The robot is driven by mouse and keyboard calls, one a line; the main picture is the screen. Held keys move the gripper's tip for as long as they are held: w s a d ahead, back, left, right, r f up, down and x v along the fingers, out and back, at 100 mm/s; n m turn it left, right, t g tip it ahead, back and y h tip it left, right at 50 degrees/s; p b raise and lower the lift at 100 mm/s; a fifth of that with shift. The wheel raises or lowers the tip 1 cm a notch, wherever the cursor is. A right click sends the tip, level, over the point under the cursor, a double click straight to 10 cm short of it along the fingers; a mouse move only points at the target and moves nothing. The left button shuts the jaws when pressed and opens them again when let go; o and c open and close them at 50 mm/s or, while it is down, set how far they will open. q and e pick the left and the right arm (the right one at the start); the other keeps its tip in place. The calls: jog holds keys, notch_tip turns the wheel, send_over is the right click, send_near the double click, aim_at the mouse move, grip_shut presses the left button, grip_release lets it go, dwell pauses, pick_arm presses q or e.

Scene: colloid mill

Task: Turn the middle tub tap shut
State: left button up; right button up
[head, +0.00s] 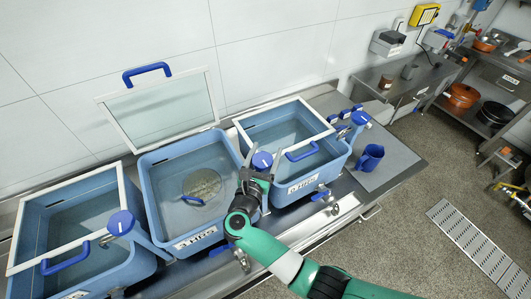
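The middle tub (163,222) is a light blue basin with its glass lid (165,108) raised behind it. It holds clear liquid, a round pale mesh-like disc and a small blue piece. At its front right is a low tap with a blue lever (220,249), partly behind my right arm. My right gripper (260,174) is above the gap between the middle and right tubs. Its dark fingers are spread apart with no held object visible. A round blue-topped fitting (262,160) shows by the fingertips; contact cannot be told. My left gripper is not in view.
The left tub (75,280) and right tub (292,187) have closed framed glass lids with blue handles. The right tub's tap has a blue lever (321,195). A blue jug (370,158) stands on the steel counter at right. Shelves with pans (461,96) stand farther right.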

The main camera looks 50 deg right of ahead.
aim_at(259, 170)
jog(key=shift+o, duration=1.4)
jog(key=v, duration=1.1)
jog(key=shift+s+a+b, duration=0.2)
jog(key=shift+a+b, duration=0.05)
jog(key=shift+b, duration=0.05)
